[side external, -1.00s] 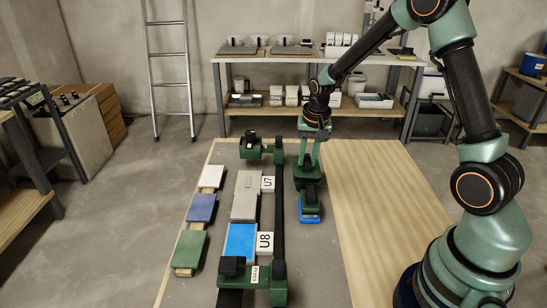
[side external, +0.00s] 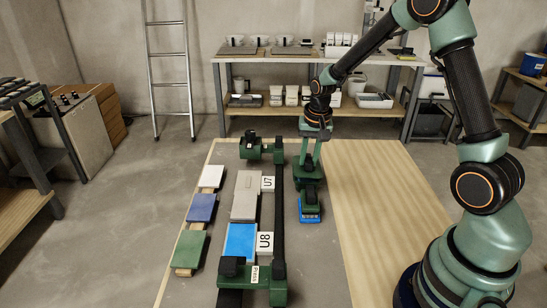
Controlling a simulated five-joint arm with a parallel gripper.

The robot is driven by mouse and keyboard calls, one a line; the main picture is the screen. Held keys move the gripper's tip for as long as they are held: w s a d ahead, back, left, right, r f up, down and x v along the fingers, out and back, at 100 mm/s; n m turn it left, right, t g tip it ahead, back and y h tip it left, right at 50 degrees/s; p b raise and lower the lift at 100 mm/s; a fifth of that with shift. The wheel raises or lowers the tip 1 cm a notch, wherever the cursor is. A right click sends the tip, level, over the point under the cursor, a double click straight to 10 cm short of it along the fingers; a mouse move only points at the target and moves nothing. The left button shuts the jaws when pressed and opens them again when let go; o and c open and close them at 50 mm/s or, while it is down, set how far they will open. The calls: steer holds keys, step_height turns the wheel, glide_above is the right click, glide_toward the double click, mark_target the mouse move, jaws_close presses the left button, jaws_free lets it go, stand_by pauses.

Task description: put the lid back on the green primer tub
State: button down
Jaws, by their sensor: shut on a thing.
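I cannot make out a green primer tub or its lid in the side external view. My gripper (side external: 310,190) points down over the grey work surface, right of the black rail. It is shut on a blue piece (side external: 309,216), which shows below its dark green end. The fingers hide part of this piece, and I cannot tell whether it touches the surface.
A green-ended frame with a black rail (side external: 280,215) holds a grey tile (side external: 246,194) and a blue tile (side external: 240,243). White, dark blue and green tiles (side external: 190,249) lie on a wooden strip at left. The pale wooden board (side external: 375,200) at right is clear.

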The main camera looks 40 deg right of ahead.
steer(key=shift+f, duration=0.5)
stand_by(0.8)
steer(key=shift+c, duration=0.6)
jaws_free()
steer(key=shift+r, duration=0.1)
steer(key=shift+r, duration=3.45)
